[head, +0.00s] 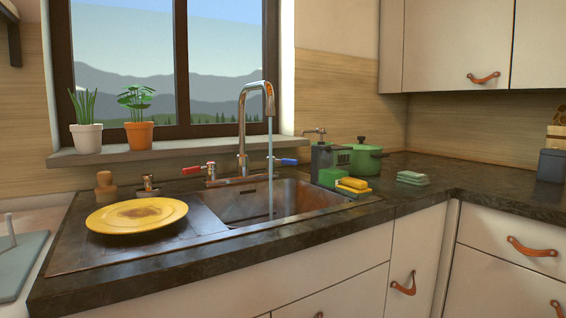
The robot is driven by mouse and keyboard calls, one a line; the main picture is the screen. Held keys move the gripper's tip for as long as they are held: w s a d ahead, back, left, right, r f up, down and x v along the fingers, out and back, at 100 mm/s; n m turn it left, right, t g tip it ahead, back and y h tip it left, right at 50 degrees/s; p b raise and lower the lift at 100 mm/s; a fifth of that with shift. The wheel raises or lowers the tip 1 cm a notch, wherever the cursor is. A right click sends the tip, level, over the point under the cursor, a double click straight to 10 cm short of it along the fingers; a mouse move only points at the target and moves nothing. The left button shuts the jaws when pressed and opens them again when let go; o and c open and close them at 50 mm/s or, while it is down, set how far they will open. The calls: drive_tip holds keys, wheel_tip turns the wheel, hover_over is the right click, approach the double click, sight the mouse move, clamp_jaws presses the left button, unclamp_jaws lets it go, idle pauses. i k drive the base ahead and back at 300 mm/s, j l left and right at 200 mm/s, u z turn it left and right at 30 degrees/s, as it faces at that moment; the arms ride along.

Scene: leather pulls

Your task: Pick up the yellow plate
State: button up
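The yellow plate (152,213) lies at the left of the sink, on the flat drainboard (90,258). It has a brownish patch in its middle and looks empty. Its near rim seems slightly raised over the drainboard, but I cannot tell what it rests on. The sink basin (258,203) is directly to its right. My gripper is not in the head view, so its place relative to the plate and its opening do not show.
The tap (243,135) runs water into the basin. A soap dispenser (322,158), green pot (364,160) and yellow sponge (352,185) stand right of the sink. A wooden stopper-like object (105,187) is behind the plate. A grey board (18,262) lies at the far left.

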sight(137, 216)
drive_tip(key=u, duration=1.35)
